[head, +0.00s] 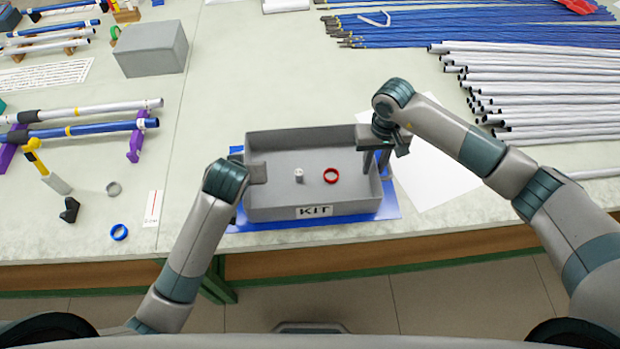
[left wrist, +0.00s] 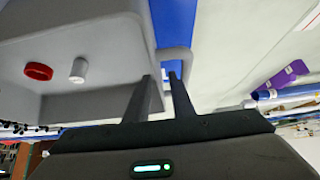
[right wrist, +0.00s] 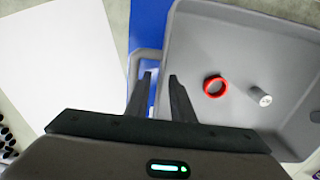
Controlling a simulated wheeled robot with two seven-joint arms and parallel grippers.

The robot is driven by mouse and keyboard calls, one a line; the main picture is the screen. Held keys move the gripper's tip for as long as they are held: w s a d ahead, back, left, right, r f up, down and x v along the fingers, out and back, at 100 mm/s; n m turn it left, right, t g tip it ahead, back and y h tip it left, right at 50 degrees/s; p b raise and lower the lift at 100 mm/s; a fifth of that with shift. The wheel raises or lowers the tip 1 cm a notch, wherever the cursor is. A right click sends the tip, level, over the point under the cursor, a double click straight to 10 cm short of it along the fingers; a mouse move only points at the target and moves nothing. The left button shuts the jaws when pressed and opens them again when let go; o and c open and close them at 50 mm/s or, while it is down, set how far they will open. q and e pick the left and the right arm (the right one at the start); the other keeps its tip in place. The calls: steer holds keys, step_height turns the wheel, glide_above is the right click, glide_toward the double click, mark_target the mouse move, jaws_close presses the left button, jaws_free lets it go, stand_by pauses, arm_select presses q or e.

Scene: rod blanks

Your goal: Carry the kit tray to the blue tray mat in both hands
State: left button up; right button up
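The grey kit tray (head: 285,211), with a KIT label on its front wall, stands over the blue tray mat (head: 392,207), whose edges show around it. Inside lie a red ring (head: 331,176) and a small pale cylinder (head: 298,175). My left gripper (left wrist: 160,78) is at the tray's left wall, its fingers apart near a grey handle (left wrist: 175,54). My right gripper (right wrist: 161,77) is at the right wall, its fingers apart near the other handle (right wrist: 146,62). I see neither gripper clamped on a handle. The underside of the tray is hidden.
A white sheet (head: 430,165) lies right of the mat, with white rods (head: 540,85) beyond. At left are rods on purple stands (head: 136,143), a blue ring (head: 119,232), a grey ring (head: 113,188) and a yellow-handled tool (head: 35,155). A grey box (head: 150,50) stands behind.

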arm_select(q)
steer(key=v, duration=0.8)
arm_select(e)
step_height(320, 180, up, 12)
stand_by(0.8)
arm_select(q)
steer(key=shift+f, duration=0.1)
arm_select(e)
steer(key=shift+f, duration=0.1)
stand_by(0.4)
